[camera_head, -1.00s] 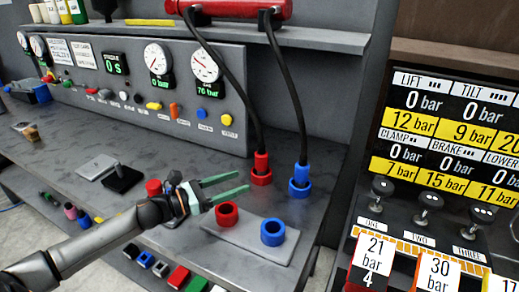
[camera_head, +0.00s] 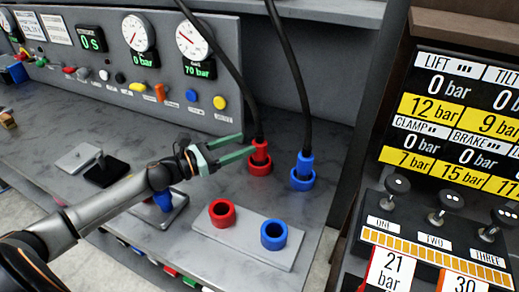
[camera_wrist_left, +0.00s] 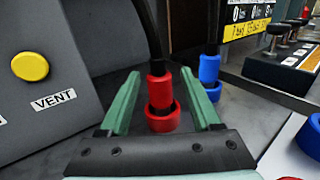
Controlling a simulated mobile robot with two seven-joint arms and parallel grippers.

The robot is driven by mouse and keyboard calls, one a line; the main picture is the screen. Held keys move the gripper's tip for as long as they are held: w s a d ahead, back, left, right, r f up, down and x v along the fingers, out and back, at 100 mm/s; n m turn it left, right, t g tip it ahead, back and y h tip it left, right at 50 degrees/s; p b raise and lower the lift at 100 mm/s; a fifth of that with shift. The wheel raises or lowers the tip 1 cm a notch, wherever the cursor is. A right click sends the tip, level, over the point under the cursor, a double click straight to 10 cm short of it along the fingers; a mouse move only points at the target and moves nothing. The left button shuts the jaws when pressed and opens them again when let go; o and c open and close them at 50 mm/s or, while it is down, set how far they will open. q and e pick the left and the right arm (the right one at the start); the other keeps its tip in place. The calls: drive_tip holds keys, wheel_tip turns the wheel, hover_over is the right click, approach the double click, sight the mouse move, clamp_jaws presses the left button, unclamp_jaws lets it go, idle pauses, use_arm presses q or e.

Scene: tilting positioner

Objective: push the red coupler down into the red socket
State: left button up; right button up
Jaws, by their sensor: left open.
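The red coupler (camera_head: 260,148), on the end of a black hose, stands upright in a thick red ring (camera_head: 260,168) on the bench. How deep it sits is hard to tell. In the left wrist view the red coupler (camera_wrist_left: 159,88) is between the fingers, with its red ring (camera_wrist_left: 164,120) below. My left gripper (camera_head: 247,143) is open, its green fingers on either side of the coupler, with gaps showing in the wrist view. An empty red socket (camera_head: 222,213) sits on a grey plate (camera_head: 255,248) nearer the front. My right gripper is not in view.
A blue coupler (camera_head: 304,162) with its own hose stands in a blue ring (camera_head: 302,180) close to the right. An empty blue socket (camera_head: 273,235) shares the plate. A gauge panel (camera_head: 150,75) rises behind; a lever console (camera_head: 440,215) stands at right.

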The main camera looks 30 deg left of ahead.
sight(257, 138)
use_arm(q)
drive_tip(key=x, duration=0.4)
drive_tip(key=shift+p, duration=0.4)
drive_tip(key=p+x, duration=0.1)
drive_tip(key=x, duration=0.4)
drive_tip(key=shift+w+p, duration=0.3)
drive_tip(key=shift+f, duration=0.1)
clamp_jaws()
idle(0.8)
